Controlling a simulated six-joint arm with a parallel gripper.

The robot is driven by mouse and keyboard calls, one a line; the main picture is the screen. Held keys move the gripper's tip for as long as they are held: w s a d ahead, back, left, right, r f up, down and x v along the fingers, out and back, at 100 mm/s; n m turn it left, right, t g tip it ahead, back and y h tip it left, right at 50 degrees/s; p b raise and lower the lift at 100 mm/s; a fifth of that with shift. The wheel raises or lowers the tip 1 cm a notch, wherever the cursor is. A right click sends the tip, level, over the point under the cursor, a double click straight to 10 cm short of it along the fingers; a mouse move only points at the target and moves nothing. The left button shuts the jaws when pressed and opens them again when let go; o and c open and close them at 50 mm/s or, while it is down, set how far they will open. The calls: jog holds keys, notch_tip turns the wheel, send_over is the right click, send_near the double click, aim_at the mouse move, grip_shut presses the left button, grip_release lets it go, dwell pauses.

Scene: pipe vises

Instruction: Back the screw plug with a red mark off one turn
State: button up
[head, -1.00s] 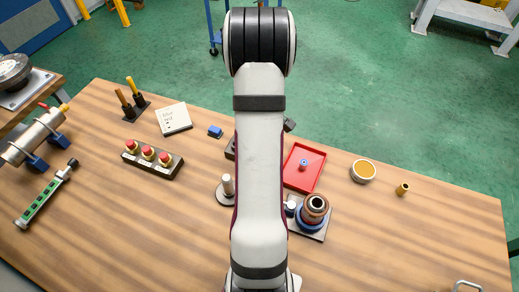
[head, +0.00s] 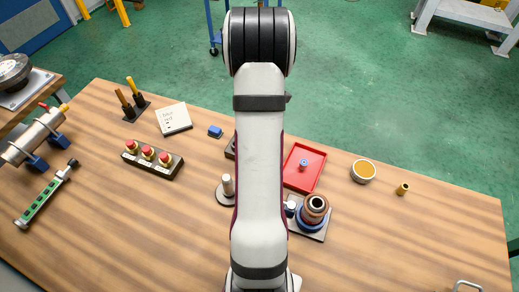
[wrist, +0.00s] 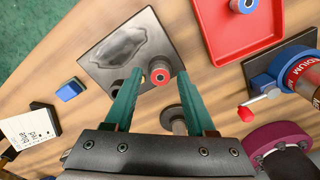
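A plug with a red ring on its end (wrist: 160,77) stands at the edge of a dark plate (wrist: 98,60) in the wrist view. My gripper (wrist: 159,73) has two green fingers, open, one on each side of the plug with gaps showing. I cannot tell how deep the fingertips reach beside it. A similar plug with a blue ring (wrist: 243,4) is in a red tray (wrist: 215,45); it also shows in the head view (head: 303,164). In the head view my arm hides the red-marked plug and my gripper.
A blue clamp with a red-tipped lever (wrist: 263,88) and a pipe stands right of the plate. A post on a round base (head: 228,187) stands close by. A blue block (wrist: 70,90) and a white card box (head: 173,119) lie left. Bare wood lies between.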

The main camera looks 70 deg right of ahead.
jog(key=m, duration=2.8)
jog(key=shift+m, duration=0.3)
